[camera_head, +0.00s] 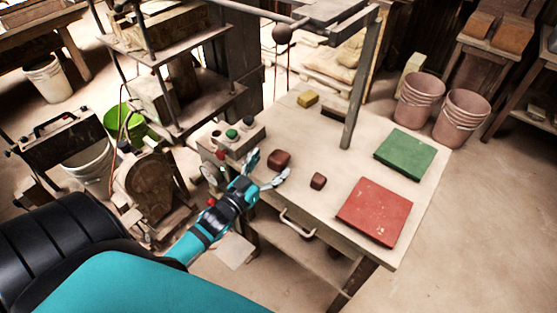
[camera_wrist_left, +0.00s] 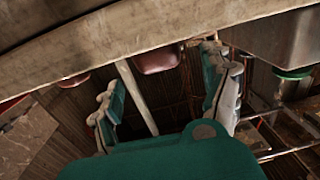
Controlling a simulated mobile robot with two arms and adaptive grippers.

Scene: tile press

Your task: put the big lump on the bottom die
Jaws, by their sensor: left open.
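The big lump (camera_head: 279,158) is dark reddish brown and rests on the table (camera_head: 330,219) near its left edge. My left gripper (camera_head: 268,168) is open at the table edge, its fingers pointing at the big lump, with nothing held. In the left wrist view, which looks upside down, the big lump (camera_wrist_left: 155,62) shows ahead between the open fingers (camera_wrist_left: 163,85), with no clear contact. A smaller lump (camera_head: 318,181) lies to its right on the table. The press (camera_head: 190,108) stands at upper left; I cannot tell its bottom die clearly. My right gripper is not in view.
A control box (camera_head: 231,138) with buttons sits close beside my left gripper.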

